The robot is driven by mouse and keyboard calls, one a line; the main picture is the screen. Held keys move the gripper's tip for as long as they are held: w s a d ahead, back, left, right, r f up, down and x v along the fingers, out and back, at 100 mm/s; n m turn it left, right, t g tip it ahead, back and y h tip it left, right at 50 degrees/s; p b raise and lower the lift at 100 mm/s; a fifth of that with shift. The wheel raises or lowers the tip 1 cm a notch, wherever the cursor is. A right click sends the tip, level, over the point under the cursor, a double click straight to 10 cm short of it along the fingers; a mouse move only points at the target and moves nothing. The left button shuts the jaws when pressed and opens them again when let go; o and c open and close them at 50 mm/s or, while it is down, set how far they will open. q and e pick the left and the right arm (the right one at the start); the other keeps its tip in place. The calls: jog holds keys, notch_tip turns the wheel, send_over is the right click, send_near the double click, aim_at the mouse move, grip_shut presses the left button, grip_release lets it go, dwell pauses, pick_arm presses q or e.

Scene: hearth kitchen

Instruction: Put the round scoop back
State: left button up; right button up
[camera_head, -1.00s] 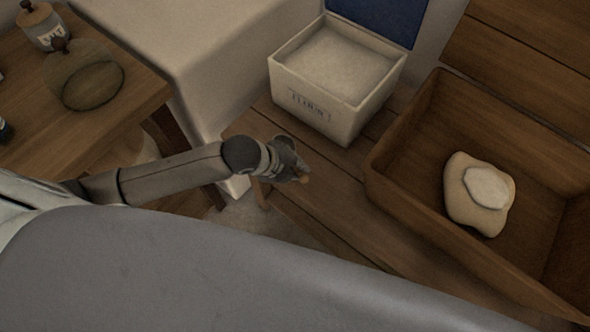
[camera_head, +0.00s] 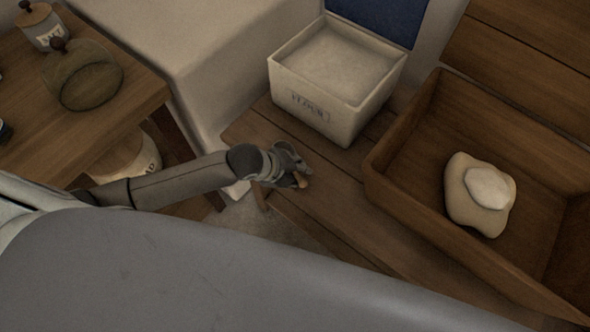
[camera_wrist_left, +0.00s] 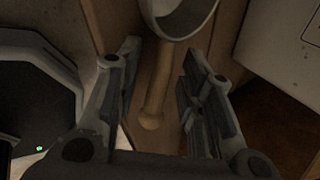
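The round scoop (camera_wrist_left: 157,85) shows in the left wrist view, with a pale rounded bowl at the top and a wooden handle running down between my fingers. In the head view only a small light-brown bit of it (camera_head: 303,181) shows beside the fingers; the rest is hidden. My left gripper (camera_head: 301,167) is low over the front left part of the wooden bench. In the wrist view my left gripper (camera_wrist_left: 158,75) is open, its fingers on both sides of the handle with gaps. My right gripper is out of view.
A white flour box (camera_head: 313,112) with an open blue lid (camera_head: 385,18) stands behind the gripper. A wooden trough (camera_head: 405,135) holding dough (camera_head: 462,205) is to the right. Bare bench (camera_head: 335,215) lies between. A side table (camera_head: 135,95) is at left.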

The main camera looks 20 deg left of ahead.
pick_arm(q)
jog(key=shift+s+a+r, duration=0.1)
jog(key=shift+r, duration=0.2)
jog(key=p+v, duration=0.1)
jog(key=v, duration=1)
jog(key=shift+r+p, duration=0.25)
jog(key=shift+p, duration=0.05)
jog(key=shift+a, duration=0.1)
dwell(0.7)
